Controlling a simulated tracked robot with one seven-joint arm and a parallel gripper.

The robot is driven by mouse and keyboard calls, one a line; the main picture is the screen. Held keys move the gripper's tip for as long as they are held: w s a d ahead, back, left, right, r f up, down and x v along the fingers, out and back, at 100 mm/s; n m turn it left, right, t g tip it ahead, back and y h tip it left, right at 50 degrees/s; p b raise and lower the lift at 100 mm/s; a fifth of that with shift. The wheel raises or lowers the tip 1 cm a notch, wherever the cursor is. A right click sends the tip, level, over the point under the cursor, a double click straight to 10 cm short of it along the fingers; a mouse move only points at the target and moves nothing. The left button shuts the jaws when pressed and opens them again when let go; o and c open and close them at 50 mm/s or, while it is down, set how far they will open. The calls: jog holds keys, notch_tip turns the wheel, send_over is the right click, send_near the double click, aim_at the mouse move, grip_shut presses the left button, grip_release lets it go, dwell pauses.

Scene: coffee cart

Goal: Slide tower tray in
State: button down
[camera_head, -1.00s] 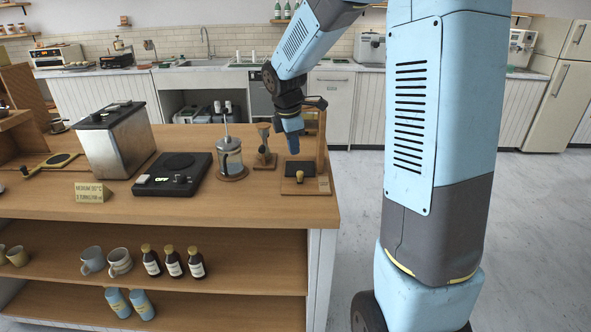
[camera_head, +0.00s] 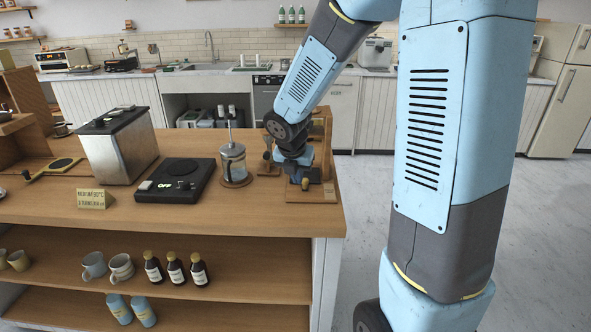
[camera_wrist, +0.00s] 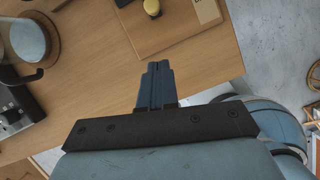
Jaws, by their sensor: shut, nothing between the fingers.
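The wooden tower (camera_head: 327,150) stands at the right end of the cart top. Its low wooden base or tray (camera_head: 325,194) lies at its foot, with a small brass knob (camera_head: 305,184) near the front. The wrist view shows part of the wood (camera_wrist: 180,30) and the knob (camera_wrist: 151,7) at its top edge. My gripper (camera_head: 297,177) is at the tower's front left, close to the knob. In the wrist view its fingers (camera_wrist: 156,72) are shut and empty, short of the wood in the picture. I cannot tell how far out the tray is.
A glass French press (camera_head: 232,163) stands left of the tower. A black hot plate (camera_head: 178,182) and a metal box (camera_head: 118,148) are farther left. The cart's right edge is close to the tower. Bare cart top lies in front of the hot plate.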

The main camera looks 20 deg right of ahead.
aim_at(302, 187)
jog(key=x, duration=0.5)
jog(key=shift+f, duration=0.2)
jog(key=shift+w+d, duration=0.7)
jog(key=shift+w, duration=0.35)
jog(key=shift+w+d, duration=0.4)
jog(key=shift+w, duration=0.35)
jog(key=shift+w, duration=0.1)
jog(key=shift+w+d+r, duration=0.1)
jog(key=shift+w+d, duration=0.2)
jog(key=shift+w, duration=0.55)
jog(key=shift+w+d, duration=0.3)
jog(key=shift+w, duration=0.6)
